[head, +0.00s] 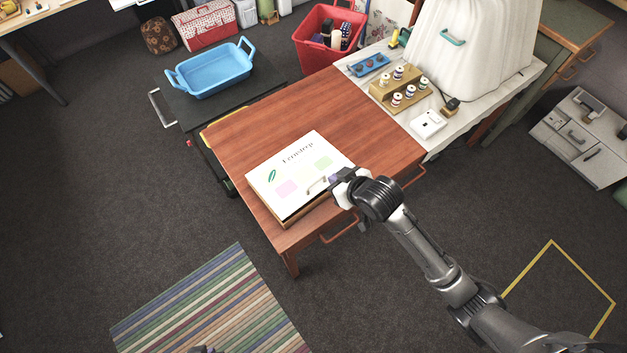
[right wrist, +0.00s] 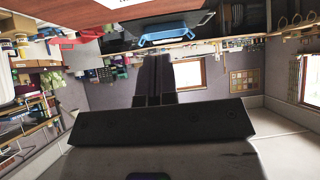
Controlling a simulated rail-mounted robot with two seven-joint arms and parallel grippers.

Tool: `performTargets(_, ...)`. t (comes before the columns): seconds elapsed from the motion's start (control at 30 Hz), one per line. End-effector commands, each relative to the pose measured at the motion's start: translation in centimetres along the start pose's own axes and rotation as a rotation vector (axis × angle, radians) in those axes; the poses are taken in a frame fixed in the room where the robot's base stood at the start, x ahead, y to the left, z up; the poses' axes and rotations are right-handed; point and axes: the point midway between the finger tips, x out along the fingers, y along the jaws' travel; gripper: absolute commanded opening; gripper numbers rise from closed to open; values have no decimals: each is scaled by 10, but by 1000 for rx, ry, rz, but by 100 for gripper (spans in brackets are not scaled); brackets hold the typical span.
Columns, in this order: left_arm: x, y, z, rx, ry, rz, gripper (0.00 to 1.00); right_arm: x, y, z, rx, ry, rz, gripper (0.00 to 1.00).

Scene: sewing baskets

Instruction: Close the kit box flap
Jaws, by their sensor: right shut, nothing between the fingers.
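The kit box (head: 290,220) sits on the red-brown wooden table, with its wooden side showing along the front. Its white flap (head: 290,162), with printed lettering, a green leaf and pastel patches, lies over the top and looks flat or nearly so. A small pale handle (head: 317,184) is near the flap's right front edge. My right gripper (head: 336,181) is at that edge, beside the handle; I cannot tell whether it touches. Its fingers (right wrist: 153,77) are together and empty in the right wrist view.
The wooden table (head: 320,107) is clear behind the box. A blue basin (head: 213,72) is on the dark cart at left. A red bin (head: 327,20) stands behind. A white side table with a spool rack (head: 382,97) adjoins at right. A striped rug (head: 210,305) lies in front.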

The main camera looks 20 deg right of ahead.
Motion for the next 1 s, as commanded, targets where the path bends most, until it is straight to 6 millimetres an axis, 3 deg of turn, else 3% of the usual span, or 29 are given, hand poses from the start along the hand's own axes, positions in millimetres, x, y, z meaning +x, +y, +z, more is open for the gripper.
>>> performTargets(0.6, -5, 0, -2, -2, 1, -2, 0, 99, -1, 3, 1, -6, 0, 0)
performTargets(1.0, -8, 0, -3, -2, 1, -2, 0, 121, 0, 28, 0, -3, 1, 0)
